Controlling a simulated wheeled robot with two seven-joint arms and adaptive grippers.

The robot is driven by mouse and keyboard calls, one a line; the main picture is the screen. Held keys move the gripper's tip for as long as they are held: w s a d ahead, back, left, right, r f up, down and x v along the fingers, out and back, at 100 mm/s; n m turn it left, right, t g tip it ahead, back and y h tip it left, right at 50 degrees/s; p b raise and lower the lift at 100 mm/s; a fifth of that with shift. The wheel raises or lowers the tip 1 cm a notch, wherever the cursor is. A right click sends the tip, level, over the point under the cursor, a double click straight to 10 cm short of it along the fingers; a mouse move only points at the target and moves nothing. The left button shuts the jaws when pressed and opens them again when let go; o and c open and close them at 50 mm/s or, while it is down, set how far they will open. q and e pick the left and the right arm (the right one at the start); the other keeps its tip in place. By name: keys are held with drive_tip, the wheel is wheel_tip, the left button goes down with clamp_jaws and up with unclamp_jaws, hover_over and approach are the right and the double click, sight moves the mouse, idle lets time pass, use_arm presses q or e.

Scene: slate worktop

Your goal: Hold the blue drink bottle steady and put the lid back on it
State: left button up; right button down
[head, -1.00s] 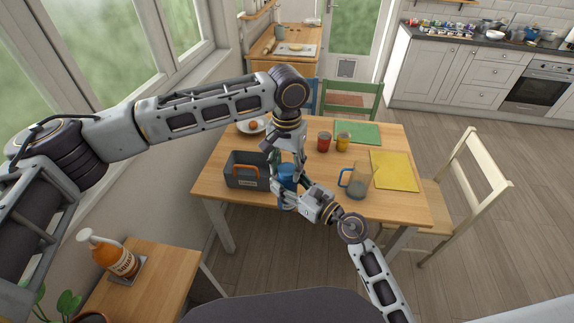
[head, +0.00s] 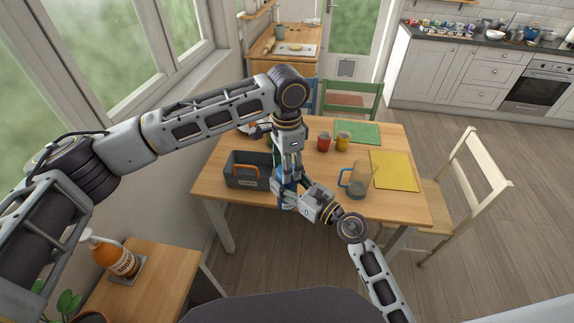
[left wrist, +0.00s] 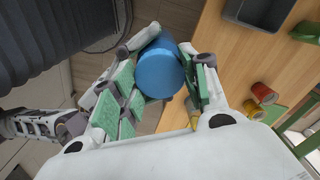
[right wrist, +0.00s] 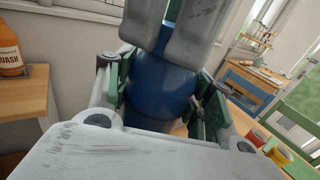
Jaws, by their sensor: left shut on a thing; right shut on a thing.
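The blue drink bottle (right wrist: 158,92) stands between the fingers of my right gripper (head: 291,190), which is shut on its body near the table's front edge. My left gripper (head: 288,172) comes down from above, its fingers over the bottle's upper part in the right wrist view. In the left wrist view a round, lighter blue lid (left wrist: 158,72) sits between its green pads, and the gripper is shut on it. Darker blue shows beyond it. The left fingers hide the bottle's neck, so I cannot tell whether the lid touches or is seated.
A grey caddy (head: 236,182) with an orange handle stands close left of the bottle. A clear jug (head: 361,184) with a blue handle, red cup (head: 324,141), yellow cup (head: 343,141), green mat (head: 368,130) and yellow mat (head: 391,186) lie to the right.

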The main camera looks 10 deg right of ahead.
use_arm(q)
drive_tip(key=o, duration=1.1)
drive_tip(key=shift+r, duration=2.25)
drive_tip(key=shift+c, duration=0.2)
drive_tip(key=shift+r+n, duration=1.3)
drive_tip(key=shift+r, duration=0.45)
drive_tip(key=shift+f, duration=0.15)
